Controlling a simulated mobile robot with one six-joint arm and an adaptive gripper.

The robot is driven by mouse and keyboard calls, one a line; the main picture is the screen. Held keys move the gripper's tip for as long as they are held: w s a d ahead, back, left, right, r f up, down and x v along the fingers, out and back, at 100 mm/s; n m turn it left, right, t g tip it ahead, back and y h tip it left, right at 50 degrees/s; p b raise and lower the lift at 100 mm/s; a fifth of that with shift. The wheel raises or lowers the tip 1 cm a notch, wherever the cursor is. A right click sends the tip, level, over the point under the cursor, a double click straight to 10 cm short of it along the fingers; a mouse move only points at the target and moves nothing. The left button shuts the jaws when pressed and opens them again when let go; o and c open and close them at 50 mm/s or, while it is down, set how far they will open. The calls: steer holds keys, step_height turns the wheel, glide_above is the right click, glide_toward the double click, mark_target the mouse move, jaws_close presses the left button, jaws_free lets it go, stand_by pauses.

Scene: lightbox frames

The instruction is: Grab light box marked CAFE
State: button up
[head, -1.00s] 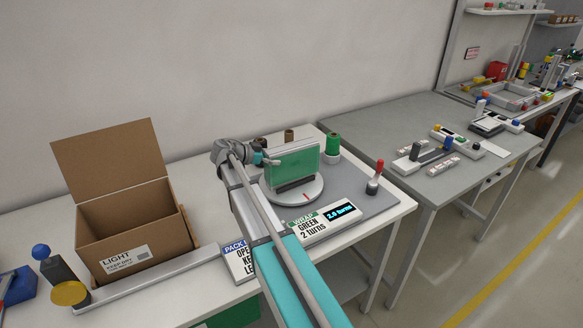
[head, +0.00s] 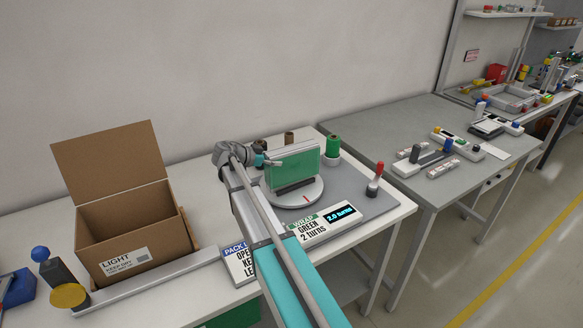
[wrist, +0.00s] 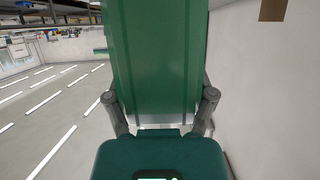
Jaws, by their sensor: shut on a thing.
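A flat box wrapped in green (head: 293,164) stands upright above the dark holder of the round grey turntable (head: 312,193). I cannot tell if it still touches the holder. No CAFE marking is readable on it. My gripper (head: 266,160) comes in from the left and is shut on the box's left edge. In the wrist view the green box (wrist: 157,60) fills the space between the two fingers (wrist: 160,112).
An open cardboard carton (head: 124,262) marked LIGHT stands at the left. A wrap sign (head: 307,228) shows GREEN, 2 turns, beside a display reading 2.0 turns. A green spool (head: 333,146) and a red-knobbed lever (head: 375,180) are close to the turntable.

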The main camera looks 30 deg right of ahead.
steer(key=c, duration=0.3)
steer(key=shift+r, duration=0.2)
steer(key=shift+r+p, duration=0.95)
steer(key=shift+p, duration=0.25)
steer(key=shift+s+a+r+p, duration=0.1)
steer(key=shift+s+r+p, duration=1.7)
steer(key=shift+s, duration=0.55)
steer(key=shift+s+r+p, duration=1.75)
steer(key=shift+s, duration=0.55)
steer(key=shift+s+a+r+p, duration=0.1)
steer(key=shift+s+r+p, duration=1.7)
steer(key=shift+s, duration=0.55)
steer(key=shift+f, duration=0.1)
